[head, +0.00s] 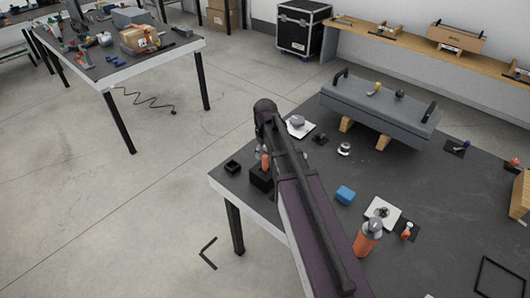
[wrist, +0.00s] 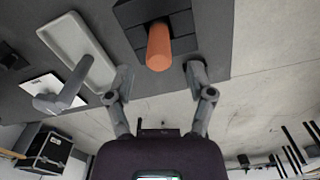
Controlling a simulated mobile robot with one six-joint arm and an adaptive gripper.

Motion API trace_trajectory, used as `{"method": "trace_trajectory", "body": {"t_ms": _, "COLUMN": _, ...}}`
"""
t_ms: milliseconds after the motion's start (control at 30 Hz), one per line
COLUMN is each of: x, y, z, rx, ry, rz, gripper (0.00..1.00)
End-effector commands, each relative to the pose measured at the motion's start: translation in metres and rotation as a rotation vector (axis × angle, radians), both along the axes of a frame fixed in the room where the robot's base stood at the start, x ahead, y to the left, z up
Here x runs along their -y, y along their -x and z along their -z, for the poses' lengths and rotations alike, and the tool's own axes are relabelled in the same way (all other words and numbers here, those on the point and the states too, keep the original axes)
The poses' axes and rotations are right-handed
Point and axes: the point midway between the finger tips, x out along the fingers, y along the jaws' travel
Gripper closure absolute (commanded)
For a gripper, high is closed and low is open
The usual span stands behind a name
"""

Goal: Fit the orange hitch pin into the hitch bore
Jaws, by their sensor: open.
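The orange hitch pin (head: 265,162) stands upright in a black block (head: 262,181) near the table's left corner. In the wrist view the pin (wrist: 159,48) rises from the dark block (wrist: 178,22). My gripper (wrist: 158,80) is open, with one finger on each side of the pin's near end; I see gaps and no contact. In the head view my arm hides most of the gripper. The grey chassis (head: 370,112) rests on wooden blocks at the back of the table. I cannot make out the hitch bore.
A small black box (head: 232,167) sits left of the block. In the wrist view a pale tray (wrist: 75,55) lies left of the pin. The table edge is close.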

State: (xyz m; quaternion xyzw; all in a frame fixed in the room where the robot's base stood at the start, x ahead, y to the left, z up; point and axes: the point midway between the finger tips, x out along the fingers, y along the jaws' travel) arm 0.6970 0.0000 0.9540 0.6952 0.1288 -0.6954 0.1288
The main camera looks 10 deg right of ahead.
Motion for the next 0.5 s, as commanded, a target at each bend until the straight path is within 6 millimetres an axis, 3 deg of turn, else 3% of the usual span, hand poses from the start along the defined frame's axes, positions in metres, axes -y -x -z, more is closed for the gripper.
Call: {"method": "trace_trajectory", "body": {"t_ms": 500, "x": 0.001, "y": 0.0, "z": -0.047, "rx": 0.0, "ry": 0.0, "rz": 0.001, "gripper": 0.31}}
